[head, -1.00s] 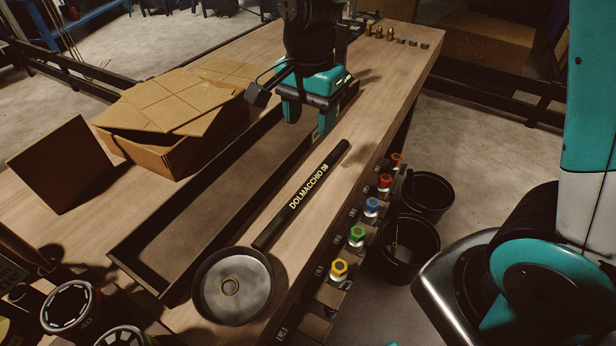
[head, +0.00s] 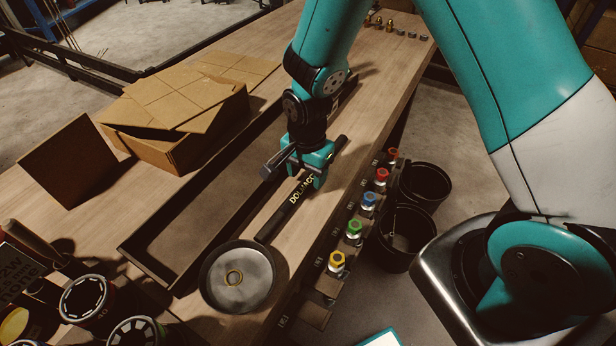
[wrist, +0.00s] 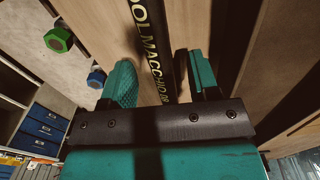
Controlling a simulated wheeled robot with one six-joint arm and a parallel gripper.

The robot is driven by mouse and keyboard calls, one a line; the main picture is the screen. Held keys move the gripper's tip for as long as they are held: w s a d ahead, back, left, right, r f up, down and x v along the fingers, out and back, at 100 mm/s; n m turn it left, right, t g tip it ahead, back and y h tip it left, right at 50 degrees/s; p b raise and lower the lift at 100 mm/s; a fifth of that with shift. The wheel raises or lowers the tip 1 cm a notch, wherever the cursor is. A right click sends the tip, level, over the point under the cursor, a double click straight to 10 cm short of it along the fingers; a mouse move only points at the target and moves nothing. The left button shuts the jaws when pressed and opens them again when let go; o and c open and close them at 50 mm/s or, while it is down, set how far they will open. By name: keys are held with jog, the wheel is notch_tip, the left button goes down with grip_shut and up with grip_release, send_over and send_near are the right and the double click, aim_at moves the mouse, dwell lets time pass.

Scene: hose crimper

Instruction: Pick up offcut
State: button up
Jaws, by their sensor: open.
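The offcut, a black length of hose with yellow "DOLMACCHIO" lettering (head: 275,222), lies on the wooden bench between the long tray and the bench's front edge. My teal gripper (head: 313,176) is over the upper-middle of the hose and covers part of the lettering in the head view. In the wrist view the hose (wrist: 153,35) runs between the two fingers of my gripper (wrist: 163,76), which are open with a gap on each side. I cannot tell how far the fingertips are above the bench.
A long shallow tray (head: 150,255) lies left of the hose, with a cardboard box (head: 185,150) beyond it. A round metal dish (head: 238,296) sits by the hose's near end. Several coloured fittings line the bench edge, including a blue one (head: 369,200). Black bins (head: 425,187) stand below.

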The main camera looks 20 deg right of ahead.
jog(key=shift+f, duration=0.95)
grip_shut()
jog(key=shift+r, duration=0.2)
